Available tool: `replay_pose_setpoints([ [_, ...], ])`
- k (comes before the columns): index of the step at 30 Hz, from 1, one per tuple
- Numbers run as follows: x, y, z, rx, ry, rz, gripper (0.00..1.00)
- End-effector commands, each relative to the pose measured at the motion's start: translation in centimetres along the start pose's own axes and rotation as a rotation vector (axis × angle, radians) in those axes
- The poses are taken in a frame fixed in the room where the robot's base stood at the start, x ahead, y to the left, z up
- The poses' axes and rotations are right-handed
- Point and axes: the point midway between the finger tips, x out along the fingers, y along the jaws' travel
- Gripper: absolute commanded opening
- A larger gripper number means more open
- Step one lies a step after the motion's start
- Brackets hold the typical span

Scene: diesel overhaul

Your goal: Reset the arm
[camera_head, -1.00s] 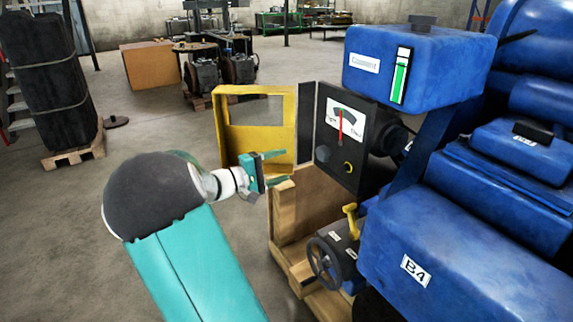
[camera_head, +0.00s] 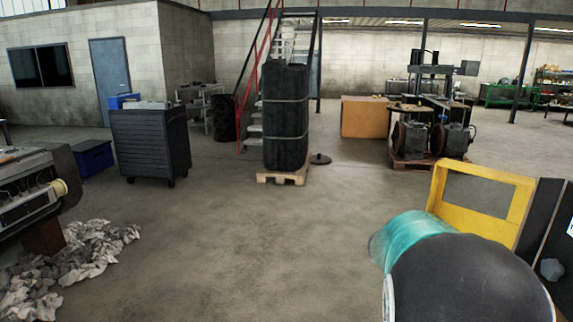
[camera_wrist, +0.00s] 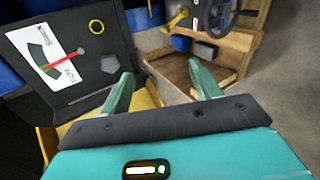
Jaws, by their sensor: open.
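My gripper (camera_wrist: 160,75) shows in the wrist view with its two green fingers apart and nothing between them. The dark gauge panel (camera_wrist: 110,48) is beyond the left finger, with a white dial, a red needle, a yellow ring and a grey knob. In the head view, my arm's dark and teal housing fills the lower right, and my gripper is hidden or out of view. The yellow framed cover (camera_head: 522,205) stands open behind my arm, and the edge of the dark panel box (camera_head: 545,225) shows at the far right.
A wooden crate (camera_wrist: 232,85) and a dark handwheel (camera_wrist: 213,18) lie beyond my fingers. Open floor (camera_head: 250,240) spreads ahead and left. A black strapped stack (camera_head: 285,120) stands on a pallet, a dark tool cabinet (camera_head: 150,142) left of it. Crumpled rags (camera_head: 70,262) lie lower left.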

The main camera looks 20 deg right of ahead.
Motion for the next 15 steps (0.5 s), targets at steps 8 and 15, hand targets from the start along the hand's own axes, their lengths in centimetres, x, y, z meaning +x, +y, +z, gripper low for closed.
replay_pose_setpoints([
  [8, -9.0, -5.9, 4.8, 0.004, 0.191, -0.424, 0.63],
  [15, -17.5, -10.0, 10.1, -0.021, 0.393, -0.729, 0.63],
])
